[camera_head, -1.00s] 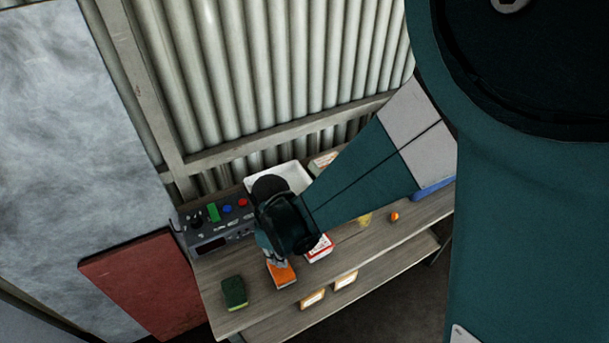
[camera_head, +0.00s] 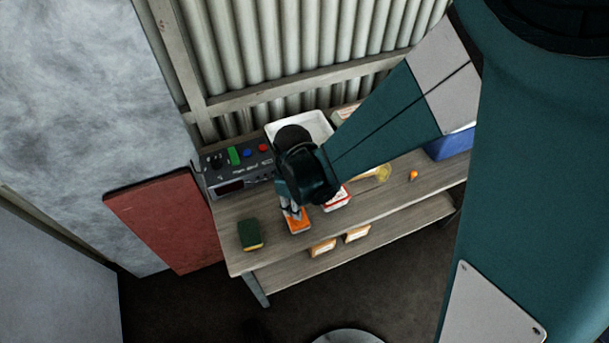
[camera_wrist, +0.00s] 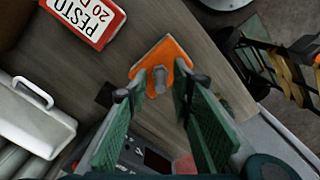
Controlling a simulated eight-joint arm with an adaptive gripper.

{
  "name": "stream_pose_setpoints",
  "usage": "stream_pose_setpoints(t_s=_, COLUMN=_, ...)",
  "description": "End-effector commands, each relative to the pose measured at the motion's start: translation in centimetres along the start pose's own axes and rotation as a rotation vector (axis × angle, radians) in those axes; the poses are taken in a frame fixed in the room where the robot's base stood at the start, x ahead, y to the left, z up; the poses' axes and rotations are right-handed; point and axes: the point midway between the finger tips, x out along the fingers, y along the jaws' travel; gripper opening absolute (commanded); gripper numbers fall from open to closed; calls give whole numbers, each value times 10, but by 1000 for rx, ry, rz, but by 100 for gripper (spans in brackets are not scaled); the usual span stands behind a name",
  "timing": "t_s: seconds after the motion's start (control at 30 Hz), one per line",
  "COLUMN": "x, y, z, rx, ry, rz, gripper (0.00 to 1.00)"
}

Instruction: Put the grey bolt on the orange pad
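The orange pad (camera_head: 299,226) lies near the front edge of the wooden bench, under my gripper (camera_head: 291,212). In the wrist view the orange pad (camera_wrist: 168,50) shows just beyond my fingertips. The grey bolt (camera_wrist: 160,79) appears to stand on the pad, between the two fingers. My gripper (camera_wrist: 167,75) looks open, with a gap between the fingers wider than the bolt. The bolt is closer to the left finger; I cannot tell whether they touch. In the head view the gripper largely hides the bolt.
A red and white PESTO box (camera_wrist: 88,18) lies beside the pad. A green sponge (camera_head: 250,236) is left of the pad. A control box (camera_head: 237,172) and a white tray (camera_head: 318,123) stand behind. A small orange item (camera_head: 413,175) and a blue bin (camera_head: 452,146) are right.

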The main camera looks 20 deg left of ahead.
Motion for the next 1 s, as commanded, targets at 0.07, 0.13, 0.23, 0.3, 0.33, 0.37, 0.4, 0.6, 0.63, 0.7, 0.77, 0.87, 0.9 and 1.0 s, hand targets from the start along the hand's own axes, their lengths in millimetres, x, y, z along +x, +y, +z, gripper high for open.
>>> stream_pose_setpoints(t_s=0.07, x=0, y=0, z=0, rx=0, ry=0, rz=0, gripper=23)
stream_pose_setpoints(t_s=0.13, x=0, y=0, z=0, rx=0, ry=0, rz=0, gripper=23)
stream_pose_setpoints(t_s=0.23, x=-1, y=0, z=0, rx=0, ry=0, rz=0, gripper=23)
stream_pose_setpoints(t_s=0.3, x=-2, y=0, z=0, rx=0, ry=0, rz=0, gripper=23)
stream_pose_setpoints(t_s=0.33, x=-3, y=0, z=0, rx=0, ry=0, rz=0, gripper=23)
stream_pose_setpoints(t_s=0.37, x=-4, y=0, z=0, rx=0, ry=0, rz=0, gripper=23)
stream_pose_setpoints(t_s=0.4, x=-5, y=0, z=0, rx=0, ry=0, rz=0, gripper=23)
stream_pose_setpoints(t_s=0.6, x=-18, y=0, z=0, rx=0, ry=0, rz=0, gripper=23)
stream_pose_setpoints(t_s=0.63, x=-21, y=0, z=0, rx=0, ry=0, rz=0, gripper=23)
stream_pose_setpoints(t_s=0.7, x=-28, y=0, z=0, rx=0, ry=0, rz=0, gripper=23)
stream_pose_setpoints(t_s=0.77, x=-34, y=0, z=1, rx=0, ry=0, rz=0, gripper=23)
stream_pose_setpoints(t_s=0.87, x=-46, y=0, z=0, rx=0, ry=0, rz=0, gripper=23)
stream_pose_setpoints(t_s=0.9, x=-50, y=0, z=0, rx=0, ry=0, rz=0, gripper=23)
stream_pose_setpoints(t_s=1.0, x=-61, y=0, z=0, rx=0, ry=0, rz=0, gripper=23)
